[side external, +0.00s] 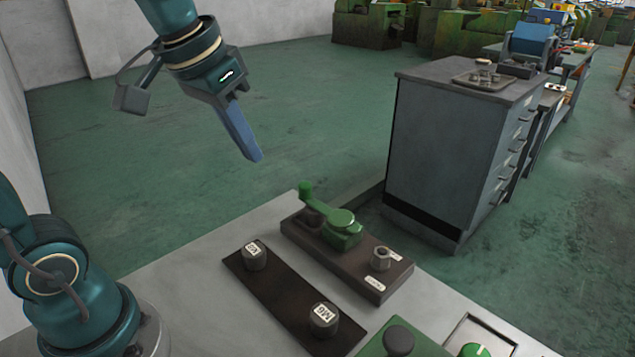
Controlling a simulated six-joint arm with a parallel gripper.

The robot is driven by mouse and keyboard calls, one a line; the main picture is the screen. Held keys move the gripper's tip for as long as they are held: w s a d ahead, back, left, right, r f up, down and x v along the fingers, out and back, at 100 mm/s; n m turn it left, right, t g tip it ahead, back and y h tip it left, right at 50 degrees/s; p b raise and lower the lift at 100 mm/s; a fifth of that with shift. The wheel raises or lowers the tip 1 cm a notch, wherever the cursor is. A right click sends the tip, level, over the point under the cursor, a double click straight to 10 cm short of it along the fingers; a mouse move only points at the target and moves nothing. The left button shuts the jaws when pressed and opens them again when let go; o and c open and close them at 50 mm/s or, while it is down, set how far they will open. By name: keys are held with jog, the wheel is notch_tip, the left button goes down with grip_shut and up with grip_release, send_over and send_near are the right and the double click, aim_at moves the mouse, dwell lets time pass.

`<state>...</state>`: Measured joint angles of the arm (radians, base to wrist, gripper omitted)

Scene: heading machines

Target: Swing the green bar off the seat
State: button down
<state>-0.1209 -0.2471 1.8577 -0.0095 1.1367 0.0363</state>
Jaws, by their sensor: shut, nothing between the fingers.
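The green bar (326,217) is a short lever with an upright knob at its far left end. It sits on a dark brown block (357,272) on the grey table. Its thick pivot end lies near the block's middle, and its knob end reaches over a round dark seat (312,217) at the block's left end. A metal round fitting (381,258) stands at the block's right end, beside small white labels. My gripper (256,158) is shut and empty, pointing down, in the air above and left of the bar, not touching it.
A dark plate (285,300) with two labelled metal cylinders (255,256) (323,319) lies in front of the block. A green panel with a black knob (398,338) is at the front right. A grey cabinet (440,150) stands behind. The table's left part is clear.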

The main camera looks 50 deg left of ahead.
jog(key=shift+n+g, duration=0.4)
jog(key=shift+g, duration=0.2)
jog(key=w, duration=0.1)
jog(key=w+a+f, duration=0.1)
jog(key=w+a, duration=0.1)
jog(key=shift+w+a+f, duration=0.15)
jog(key=shift+a+f, duration=0.05)
jog(key=shift+f, duration=0.2)
jog(key=x, duration=0.3)
jog(key=w+x, duration=0.1)
jog(key=x, duration=0.3)
jog(key=w+x, duration=0.1)
jog(key=x, duration=0.3)
jog(key=shift+w+a+r, duration=0.1)
jog(key=shift+a+r, duration=0.1)
jog(key=shift+w+a+f, duration=0.1)
jog(key=shift+w+a, duration=0.05)
jog(key=shift+w, duration=0.55)
jog(key=shift+w, duration=0.1)
